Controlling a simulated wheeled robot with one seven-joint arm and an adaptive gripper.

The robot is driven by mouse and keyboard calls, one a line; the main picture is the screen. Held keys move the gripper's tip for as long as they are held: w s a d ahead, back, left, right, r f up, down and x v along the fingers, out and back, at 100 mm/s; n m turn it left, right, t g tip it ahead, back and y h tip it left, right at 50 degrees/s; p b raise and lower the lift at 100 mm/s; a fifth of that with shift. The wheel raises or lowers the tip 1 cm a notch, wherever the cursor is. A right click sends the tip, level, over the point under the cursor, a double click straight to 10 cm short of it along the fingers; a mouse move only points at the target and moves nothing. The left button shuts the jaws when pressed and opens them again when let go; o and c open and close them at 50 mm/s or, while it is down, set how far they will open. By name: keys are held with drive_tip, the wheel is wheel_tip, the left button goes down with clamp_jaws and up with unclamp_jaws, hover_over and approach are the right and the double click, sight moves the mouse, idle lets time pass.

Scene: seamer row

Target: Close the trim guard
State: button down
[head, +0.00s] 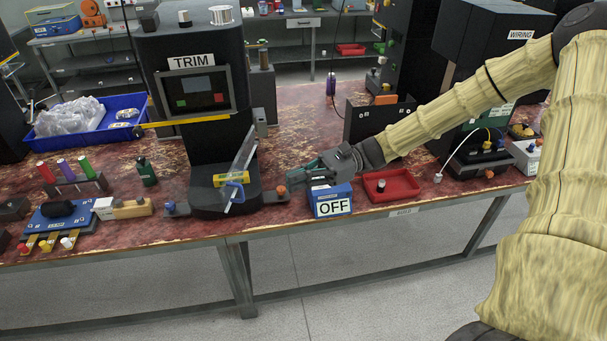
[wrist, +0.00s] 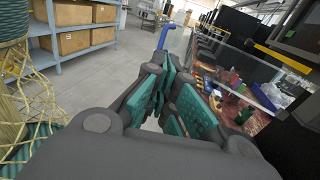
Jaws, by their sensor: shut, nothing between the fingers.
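The trim guard (head: 243,153) is a clear panel on the front of the dark TRIM machine (head: 203,90).
A blue box with an OFF sign (head: 332,200) stands just below my gripper, and a red tray (head: 390,186) lies right of it. An orange knob (head: 281,191) stands between guard and box. Left are a green bottle (head: 146,171) and marker rack (head: 75,186).

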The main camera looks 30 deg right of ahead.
drive_tip(key=a+p, duration=0.3)
drive_tip(key=a, duration=0.6)
drive_tip(key=shift+w+a+f, duration=0.15)
drive_tip(key=shift+a, duration=0.25)
